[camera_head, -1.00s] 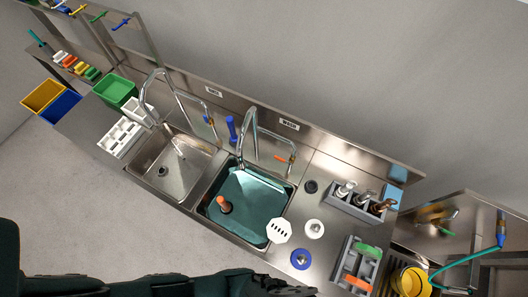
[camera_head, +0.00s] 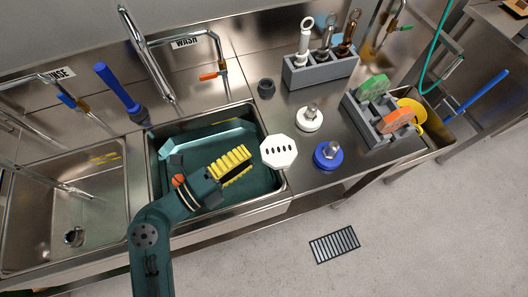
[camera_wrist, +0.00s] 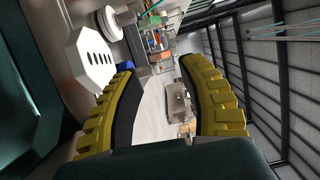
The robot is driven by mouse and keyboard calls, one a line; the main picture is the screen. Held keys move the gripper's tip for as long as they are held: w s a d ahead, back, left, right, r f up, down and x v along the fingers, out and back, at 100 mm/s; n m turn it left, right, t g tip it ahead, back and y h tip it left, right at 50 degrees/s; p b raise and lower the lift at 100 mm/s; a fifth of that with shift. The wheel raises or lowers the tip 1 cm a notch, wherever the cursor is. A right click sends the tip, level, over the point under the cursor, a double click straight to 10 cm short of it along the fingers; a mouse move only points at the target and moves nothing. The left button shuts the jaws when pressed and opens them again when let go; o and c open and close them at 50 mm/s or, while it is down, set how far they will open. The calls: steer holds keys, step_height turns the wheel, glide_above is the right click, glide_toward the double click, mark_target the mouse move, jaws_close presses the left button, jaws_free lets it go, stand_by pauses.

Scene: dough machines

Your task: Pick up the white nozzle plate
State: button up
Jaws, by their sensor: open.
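The white nozzle plate (camera_head: 278,163) is a flat octagon with a row of dark slots. It is at the right rim of the wash sink in the head view, and at the upper left in the wrist view (camera_wrist: 92,78). My gripper (camera_head: 247,160) has yellow ribbed fingers and is over the sink, just left of the plate. In the wrist view my gripper (camera_wrist: 158,75) is open, with nothing between its fingers; the plate lies outside them, beyond the left finger. I cannot tell whether the gripper touches the plate.
A white round part (camera_head: 304,124) and a blue one (camera_head: 323,162) stand right of the plate. A grey holder (camera_head: 312,76) and a grey brush rack (camera_head: 368,122) are farther right.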

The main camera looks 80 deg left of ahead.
mark_target(264, 161)
steer(key=s+d+f+g+b, duration=0.1)
steer(key=s+f+g, duration=0.15)
steer(key=f, duration=0.65)
steer(key=shift+n+h, duration=0.4)
steer(key=x, duration=0.2)
steer(key=r+x, duration=0.1)
steer(key=x, duration=0.4)
steer(key=shift+w+a+r, duration=0.15)
steer(key=shift+w+a+f+p, duration=0.35)
steer(key=shift+w+f+p, duration=0.2)
steer(key=shift+w+p, duration=0.25)
steer(key=shift+f, duration=0.1)
steer(key=shift+c, duration=0.2)
jaws_close()
